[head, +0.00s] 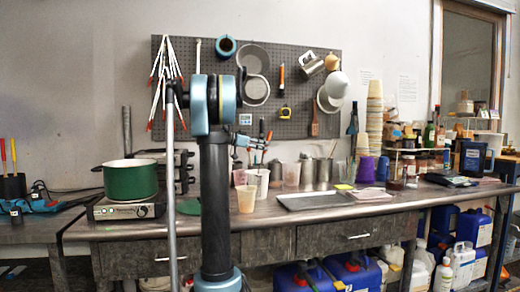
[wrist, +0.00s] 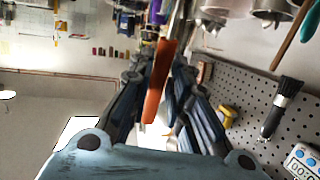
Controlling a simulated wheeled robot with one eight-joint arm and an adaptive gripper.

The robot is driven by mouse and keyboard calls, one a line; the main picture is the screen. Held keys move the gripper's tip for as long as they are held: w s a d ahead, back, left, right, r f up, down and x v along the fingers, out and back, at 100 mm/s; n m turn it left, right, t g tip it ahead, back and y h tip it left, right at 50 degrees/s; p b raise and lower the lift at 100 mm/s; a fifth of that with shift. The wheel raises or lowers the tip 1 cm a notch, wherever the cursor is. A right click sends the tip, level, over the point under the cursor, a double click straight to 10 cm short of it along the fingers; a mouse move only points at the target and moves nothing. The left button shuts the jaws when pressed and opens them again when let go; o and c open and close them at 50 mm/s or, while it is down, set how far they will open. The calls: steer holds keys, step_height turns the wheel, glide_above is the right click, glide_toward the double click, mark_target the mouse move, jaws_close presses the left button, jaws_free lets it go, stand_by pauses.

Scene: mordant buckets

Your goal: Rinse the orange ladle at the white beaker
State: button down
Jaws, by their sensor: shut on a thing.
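My gripper (wrist: 160,75) is shut on the orange ladle (wrist: 156,90), whose flat orange handle runs between the dark fingers in the wrist view. The ladle's bowl cannot be made out. In the head view my gripper (head: 262,146) is small, in front of the lower pegboard and above the cups. A white beaker (head: 262,181) seems to stand among pale cups on the bench, below my gripper. What is inside it cannot be seen.
A beige cup (head: 246,199) stands in front of the beaker, and clear beakers stand beside it. A green pot (head: 131,180) sits on a hotplate (head: 126,208) at left. A metal tray (head: 313,201) lies to the right. Tools hang on the pegboard (head: 310,110).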

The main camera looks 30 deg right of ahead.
steer(key=shift+w+d, duration=0.15)
steer(key=shift+d, duration=0.2)
steer(key=shift+a, duration=0.15)
steer(key=shift+s+a, duration=0.4)
steer(key=shift+a, duration=0.15)
steer(key=shift+w+d+r, duration=0.1)
steer(key=shift+w+d, duration=0.35)
steer(key=shift+d, duration=0.25)
step_height(320, 180, up, 11)
stand_by(0.8)
stand_by(3.2)
step_height(320, 180, down, 11)
steer(key=shift+s+a, duration=0.2)
steer(key=shift+a, duration=0.2)
stand_by(0.8)
